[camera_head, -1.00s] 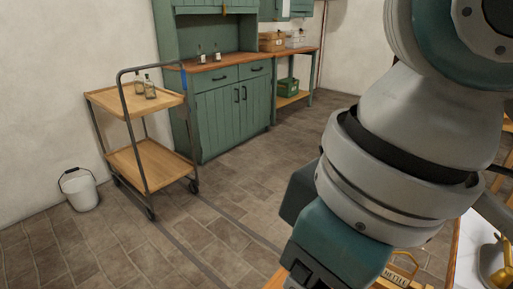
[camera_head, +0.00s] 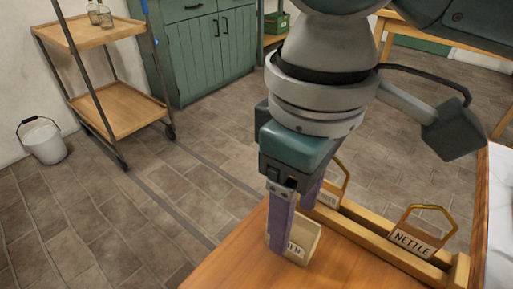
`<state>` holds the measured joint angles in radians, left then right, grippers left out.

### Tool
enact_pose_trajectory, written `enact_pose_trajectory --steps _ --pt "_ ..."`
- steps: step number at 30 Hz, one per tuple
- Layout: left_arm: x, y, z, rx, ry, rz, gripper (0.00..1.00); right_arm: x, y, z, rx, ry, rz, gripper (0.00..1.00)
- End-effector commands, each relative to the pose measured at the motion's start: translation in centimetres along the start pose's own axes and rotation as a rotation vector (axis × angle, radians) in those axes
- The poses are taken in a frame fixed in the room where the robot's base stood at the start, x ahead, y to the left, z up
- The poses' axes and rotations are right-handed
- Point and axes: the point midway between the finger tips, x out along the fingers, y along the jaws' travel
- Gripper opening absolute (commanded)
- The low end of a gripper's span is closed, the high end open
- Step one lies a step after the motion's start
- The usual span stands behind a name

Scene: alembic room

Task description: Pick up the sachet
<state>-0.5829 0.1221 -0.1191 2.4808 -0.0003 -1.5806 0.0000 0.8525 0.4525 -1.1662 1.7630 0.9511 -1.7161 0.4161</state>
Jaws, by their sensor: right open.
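A beige sachet (camera_head: 305,238) with a partly hidden label stands on the near wooden table (camera_head: 228,265). My right gripper (camera_head: 293,226) points down at it with its two purple fingers apart. The nearer finger covers the left part of the sachet, and the other finger reaches down behind its top. I cannot tell whether the fingers touch it. My left gripper is not in view.
Just right of the sachet is a wooden rack (camera_head: 375,238) with brass loops and labels, one reading NETTLE (camera_head: 413,243). Across the floor stand a two-shelf trolley (camera_head: 128,108), a white bucket (camera_head: 44,142) and a green cabinet (camera_head: 212,60).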

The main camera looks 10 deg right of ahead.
Motion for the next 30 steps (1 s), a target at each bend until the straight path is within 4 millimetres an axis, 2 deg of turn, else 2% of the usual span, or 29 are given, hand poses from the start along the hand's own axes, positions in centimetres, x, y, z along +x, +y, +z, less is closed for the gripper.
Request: enact_pose_trajectory --steps 1,4,13,30 --pt "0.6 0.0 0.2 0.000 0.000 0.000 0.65 1.2 0.1 0.0 0.001 -0.002 0.001 0.65" --pt "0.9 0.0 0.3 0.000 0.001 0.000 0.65 2.3 0.1 0.1 0.001 -0.002 0.001 0.65" --pt "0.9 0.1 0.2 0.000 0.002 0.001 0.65 2.6 0.0 0.0 0.000 0.001 0.001 0.64" --pt "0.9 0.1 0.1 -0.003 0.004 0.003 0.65 2.6 0.1 0.0 0.001 0.001 0.002 0.00"
